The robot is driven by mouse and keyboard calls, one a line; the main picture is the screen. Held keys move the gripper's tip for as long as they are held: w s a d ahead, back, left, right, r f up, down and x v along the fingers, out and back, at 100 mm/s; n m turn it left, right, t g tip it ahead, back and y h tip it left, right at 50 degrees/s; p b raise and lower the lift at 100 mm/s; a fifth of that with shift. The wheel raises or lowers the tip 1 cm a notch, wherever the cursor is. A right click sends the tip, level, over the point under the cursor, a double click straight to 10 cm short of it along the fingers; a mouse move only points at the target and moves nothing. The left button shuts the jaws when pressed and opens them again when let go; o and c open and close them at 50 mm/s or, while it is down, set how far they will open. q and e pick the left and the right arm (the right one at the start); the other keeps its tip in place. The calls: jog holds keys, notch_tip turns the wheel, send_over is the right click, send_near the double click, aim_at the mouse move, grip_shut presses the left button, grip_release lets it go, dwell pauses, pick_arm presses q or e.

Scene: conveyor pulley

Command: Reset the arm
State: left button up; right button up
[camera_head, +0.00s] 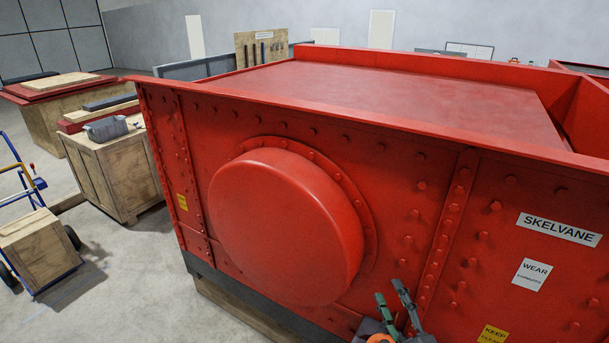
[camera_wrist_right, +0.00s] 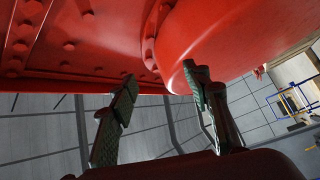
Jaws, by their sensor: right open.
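My right gripper (camera_head: 397,305) shows at the bottom of the head view, in front of the red riveted housing (camera_head: 405,200). Its two dark green fingers point up and stand apart, with nothing between them. In the right wrist view the gripper (camera_wrist_right: 160,95) is open, with the red housing wall and its round drum-shaped cover (camera_wrist_right: 235,40) beyond the fingertips. Whether a fingertip touches the red surface I cannot tell. The same round cover (camera_head: 285,225) bulges from the housing in the head view, left of the gripper. My left gripper is not in view.
The large housing fills the middle and right. Wooden crates (camera_head: 115,170) stand at the left, one with a grey tool (camera_head: 106,128) on top. A blue hand truck (camera_head: 22,175) carries a wooden box (camera_head: 38,248) at the far left. Floor (camera_head: 130,285) is clear at the lower left.

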jog(key=s+d+f+m+g+h, duration=0.4)
jog(key=d+f+m, duration=0.25)
jog(key=f, duration=0.35)
jog(key=s+d+f+m+g+h, duration=0.3)
jog(key=d+f+m+h, duration=0.15)
jog(key=d+f, duration=0.45)
jog(key=s+a+f+m+g+y, duration=0.1)
jog(key=s+f+m+g, duration=0.1)
jog(key=s+f+g, duration=0.55)
jog(key=s+a+f+m+g+y, duration=0.1)
jog(key=s+f+m+g+y, duration=0.15)
jog(key=s+f, duration=0.95)
jog(key=s+a+f+b, duration=0.1)
jog(key=s+f+b, duration=0.1)
jog(key=f, duration=1.4)
jog(key=s+a+f+b, duration=0.1)
jog(key=s+f+b, duration=0.1)
jog(key=f, duration=1.4)
jog(key=s+f+n+g+b, duration=0.1)
jog(key=s+f+g+b, duration=0.1)
jog(key=s+f, duration=1.7)
jog(key=shift+s+d+f+b, duration=0.25)
jog(key=shift+d+f+b, duration=0.05)
jog(key=shift+f+b, duration=0.4)
